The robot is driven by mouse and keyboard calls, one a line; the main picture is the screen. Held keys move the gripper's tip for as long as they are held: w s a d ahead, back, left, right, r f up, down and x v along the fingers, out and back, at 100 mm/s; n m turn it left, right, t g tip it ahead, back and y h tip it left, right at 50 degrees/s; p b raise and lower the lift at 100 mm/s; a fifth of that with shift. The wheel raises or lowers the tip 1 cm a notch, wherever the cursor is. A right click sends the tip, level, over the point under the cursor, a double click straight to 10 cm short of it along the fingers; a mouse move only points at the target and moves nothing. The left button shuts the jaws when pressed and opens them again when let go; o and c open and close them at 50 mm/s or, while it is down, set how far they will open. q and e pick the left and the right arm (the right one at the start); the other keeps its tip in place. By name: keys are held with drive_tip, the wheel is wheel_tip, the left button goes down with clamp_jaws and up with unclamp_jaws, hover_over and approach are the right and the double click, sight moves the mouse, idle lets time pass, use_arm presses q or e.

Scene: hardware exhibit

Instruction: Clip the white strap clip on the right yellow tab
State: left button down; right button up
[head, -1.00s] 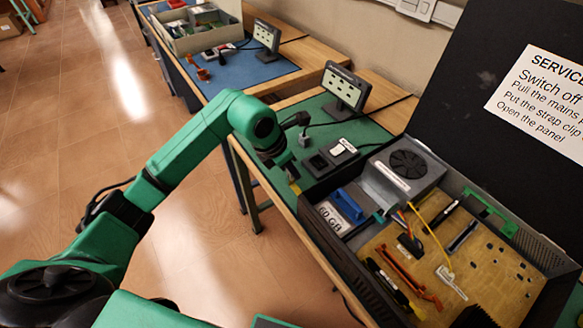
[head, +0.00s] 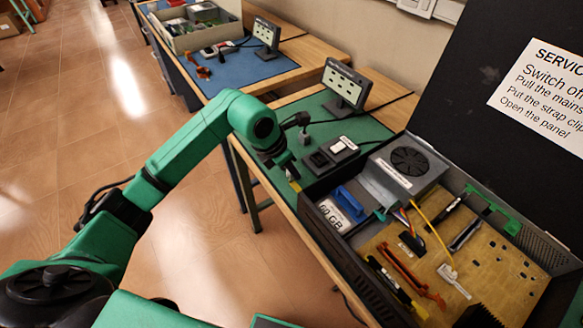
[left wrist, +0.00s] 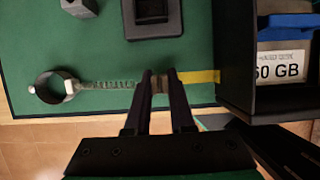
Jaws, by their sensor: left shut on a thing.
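My left gripper (left wrist: 160,76) is shut on the end of the grey coiled strap cord (left wrist: 105,85). The strap clip at that end is mostly hidden between the fingers; only a small brownish part shows. The strap's dark wristband (left wrist: 42,88) lies on the green mat to the left. A yellow tab (left wrist: 200,76) sticks out from the dark case wall, just right of my fingertips. Whether the clip touches it, I cannot tell. In the head view my left gripper (head: 290,172) is low beside the case's left corner, with the yellow tab (head: 296,187) just beyond its tips. My right gripper is out of view.
The open case (head: 348,268) holds a blue-handled drive (head: 348,204), a fan unit (head: 410,160) and a tan board (head: 480,262). A switch box (head: 330,153) and a small display (head: 346,88) stand on the green mat (head: 365,130) behind the gripper.

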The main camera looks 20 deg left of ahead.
use_arm(q)
drive_tip(key=shift+f+b, duration=0.75)
drive_tip(key=shift+f, duration=0.2)
idle(0.3)
drive_tip(key=c, duration=0.7)
unclamp_jaws()
drive_tip(key=shift+r, duration=0.1)
drive_tip(key=o, duration=0.3)
drive_tip(key=shift+o, duration=0.2)
drive_tip(key=shift+r+p, duration=0.45)
drive_tip(key=shift+r, duration=0.15)
drive_tip(key=shift+r+p, duration=1.95)
drive_tip(key=shift+r, duration=1.1)
